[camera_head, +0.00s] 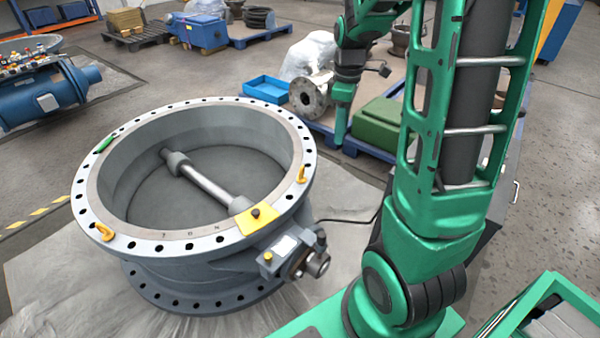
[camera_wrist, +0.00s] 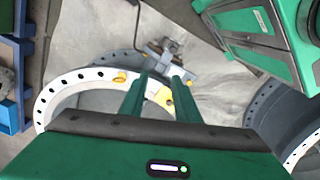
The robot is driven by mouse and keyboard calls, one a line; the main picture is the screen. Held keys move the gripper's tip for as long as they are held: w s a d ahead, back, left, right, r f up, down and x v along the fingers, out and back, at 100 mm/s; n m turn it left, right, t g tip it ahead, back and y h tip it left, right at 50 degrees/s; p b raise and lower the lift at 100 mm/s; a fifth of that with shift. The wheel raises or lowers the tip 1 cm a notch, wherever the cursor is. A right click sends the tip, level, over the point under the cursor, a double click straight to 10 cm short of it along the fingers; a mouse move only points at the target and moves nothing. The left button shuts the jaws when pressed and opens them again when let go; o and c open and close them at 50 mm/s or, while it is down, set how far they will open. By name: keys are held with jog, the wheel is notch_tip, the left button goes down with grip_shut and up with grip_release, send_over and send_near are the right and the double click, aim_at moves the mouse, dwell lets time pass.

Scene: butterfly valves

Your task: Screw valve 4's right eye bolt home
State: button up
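Valve 4 appears to be the large grey butterfly valve (camera_head: 215,248), lying flat with its ring flange upward. Its right eye bolt (camera_head: 301,174) is yellow and stands upright on the flange's right side; how deep it sits cannot be told. A yellow eye bolt, apparently the same one, shows in the wrist view (camera_wrist: 121,77), left of the fingers. A second yellow eye bolt (camera_head: 104,232) is at the flange's front left. My gripper (camera_wrist: 160,78) is open, its two green fingers apart with nothing held, above the valve. A yellow plate (camera_head: 255,218) lies near the shaft end, partly behind a finger in the wrist view.
A gearbox (camera_head: 295,252) juts from the valve's front right. A green object (camera_head: 105,143) lies on the flange's far left. A blue pallet (camera_head: 318,128) with a pipe flange (camera_head: 308,98) and green box (camera_head: 385,122) stands behind. Floor left of the valve is fairly clear.

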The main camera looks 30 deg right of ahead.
jog(key=w+d+f+n, duration=0.2)
jog(key=w+f+n, duration=0.85)
jog(key=w, duration=0.45)
jog(key=n, duration=0.8)
send_over(302, 167)
notch_tip(302, 167, down, 12)
jog(key=shift+s+a+f, duration=0.1)
jog(key=shift+s+a, duration=0.05)
jog(key=shift+f, duration=0.2)
notch_tip(302, 167, down, 10)
jog(key=shift+f, duration=0.25)
grip_shut()
